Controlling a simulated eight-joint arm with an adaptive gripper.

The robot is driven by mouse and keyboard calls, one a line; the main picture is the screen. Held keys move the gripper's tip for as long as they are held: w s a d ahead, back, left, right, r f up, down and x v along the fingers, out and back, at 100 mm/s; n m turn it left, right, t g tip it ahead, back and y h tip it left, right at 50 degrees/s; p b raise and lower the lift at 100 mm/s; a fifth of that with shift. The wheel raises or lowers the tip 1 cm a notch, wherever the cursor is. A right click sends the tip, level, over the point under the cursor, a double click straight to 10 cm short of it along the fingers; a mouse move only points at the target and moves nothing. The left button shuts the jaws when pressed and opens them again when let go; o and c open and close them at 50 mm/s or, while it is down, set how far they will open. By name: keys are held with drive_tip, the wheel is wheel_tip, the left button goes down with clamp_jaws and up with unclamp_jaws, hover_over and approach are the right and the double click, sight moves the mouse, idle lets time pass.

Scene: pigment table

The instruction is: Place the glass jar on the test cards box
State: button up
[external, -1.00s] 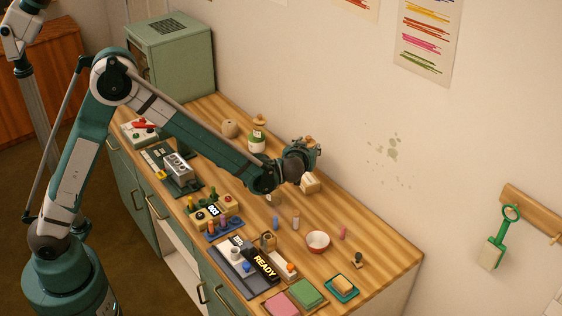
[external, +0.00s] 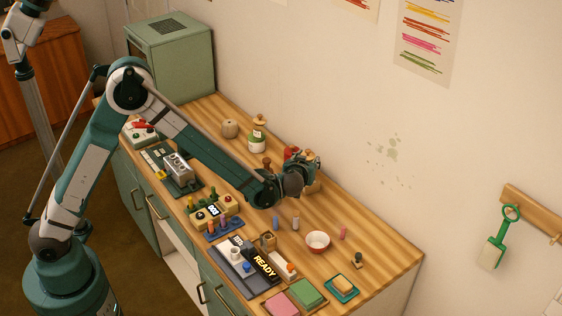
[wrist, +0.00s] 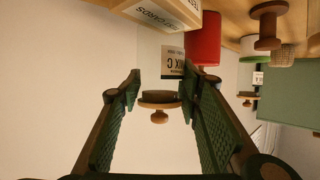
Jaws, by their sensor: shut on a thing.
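My gripper (external: 310,163) is shut on the glass jar, which is clear with a brown lid and round knob (wrist: 159,100). In the wrist view the jar sits between my two green ridged fingers, and a cream label reading "MIX C" (wrist: 172,62) shows there. The test cards box (wrist: 165,12) is a cream and wood-coloured box, upside down at the top of the wrist view, close to the jar. In the external view my gripper is just above the box (external: 314,187) and hides most of it. I cannot tell whether jar and box touch.
A red container (wrist: 205,42) stands close to the jar; a red patch (external: 291,153) shows beside my gripper. A brown knobbed piece (external: 267,162) and a green-and-white jar (external: 257,142) are to the left.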

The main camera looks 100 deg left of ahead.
drive_tip(key=shift+f, duration=0.2)
drive_tip(key=shift+f, duration=0.2)
drive_tip(key=o, duration=1)
drive_tip(key=shift+r, duration=0.25)
drive_tip(key=p+v, duration=0.1)
drive_tip(key=v, duration=1.1)
drive_tip(key=shift+s, duration=0.1)
drive_tip(key=shift+r, duration=0.1)
